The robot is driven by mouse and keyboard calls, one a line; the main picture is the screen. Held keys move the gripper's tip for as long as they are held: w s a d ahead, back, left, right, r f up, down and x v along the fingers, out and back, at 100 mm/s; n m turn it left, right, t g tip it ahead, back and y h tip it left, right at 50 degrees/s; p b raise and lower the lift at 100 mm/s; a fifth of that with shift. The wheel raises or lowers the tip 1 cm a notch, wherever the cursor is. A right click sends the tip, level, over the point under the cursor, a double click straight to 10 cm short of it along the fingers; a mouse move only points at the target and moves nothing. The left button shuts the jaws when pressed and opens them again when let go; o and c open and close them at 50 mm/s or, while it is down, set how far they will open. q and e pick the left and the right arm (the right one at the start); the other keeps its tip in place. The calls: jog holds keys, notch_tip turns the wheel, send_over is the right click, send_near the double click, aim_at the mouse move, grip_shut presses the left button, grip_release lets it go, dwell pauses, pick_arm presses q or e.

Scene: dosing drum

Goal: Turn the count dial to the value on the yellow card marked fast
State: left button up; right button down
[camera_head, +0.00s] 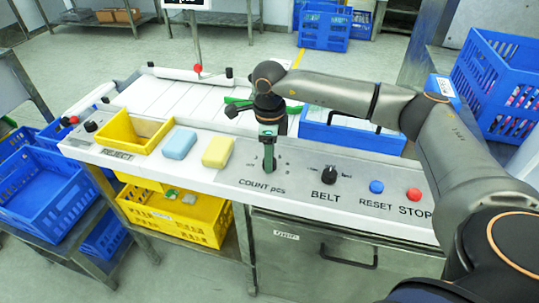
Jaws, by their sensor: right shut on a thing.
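The count dial sits on the grey panel (300,178) above the printed words COUNT pcs (262,187). My right gripper (269,166) reaches down onto it from above and is shut on it, hiding most of the knob. The dial's pointer and the numbers around it cannot be read. I see no yellow card with the word fast. A white sign with dark print (188,4) is cut off at the top edge. My left gripper is not in view.
The BELT knob (328,175), blue RESET button (376,187) and red STOP button (414,194) are right of the dial. A blue block (179,144), yellow block (217,152) and yellow REJECT bin (128,132) are left. A blue crate (350,138) stands behind.

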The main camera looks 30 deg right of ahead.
jog(key=shift+r, duration=0.1)
dwell(0.3)
jog(key=shift+c, duration=2)
grip_release()
notch_tip(320, 180, up, 12)
jog(key=shift+r, duration=0.25)
jog(key=shift+f, duration=0.1)
